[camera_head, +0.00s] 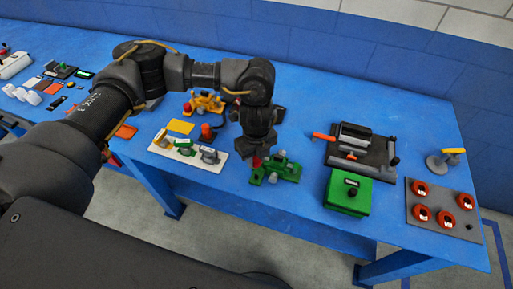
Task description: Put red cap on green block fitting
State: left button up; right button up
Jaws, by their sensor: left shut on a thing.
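The green block fitting (288,171) lies on the blue table near its front edge, with grey round parts on it. My left gripper (257,153) points down at the left end of the green block. It is shut on the red cap (257,161), which shows as a small red piece under the fingers. The cap is at or just above the left part of the block; I cannot tell whether they touch. My right gripper is not in view.
A white panel with valves (187,150) and a yellow fitting (205,102) stand left. A green box (347,193), a dark press-like device (362,151) and a grey plate with red rings (442,211) stand right. The blue table (310,112) is bare behind the block.

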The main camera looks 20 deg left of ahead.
pick_arm(q)
jog(key=shift+s+d+f+m, duration=0.1)
jog(key=shift+m, duration=0.2)
jog(key=shift+f, duration=0.1)
jog(key=b, duration=0.5)
send_over(257, 175)
notch_tip(257, 175, down, 5)
jog(key=shift+s+r, duration=0.1)
dwell(0.4)
jog(key=shift+f, duration=0.2)
dwell(0.4)
jog(key=shift+f, duration=0.45)
jog(key=shift+f+b, duration=0.45)
jog(key=shift+f, duration=0.05)
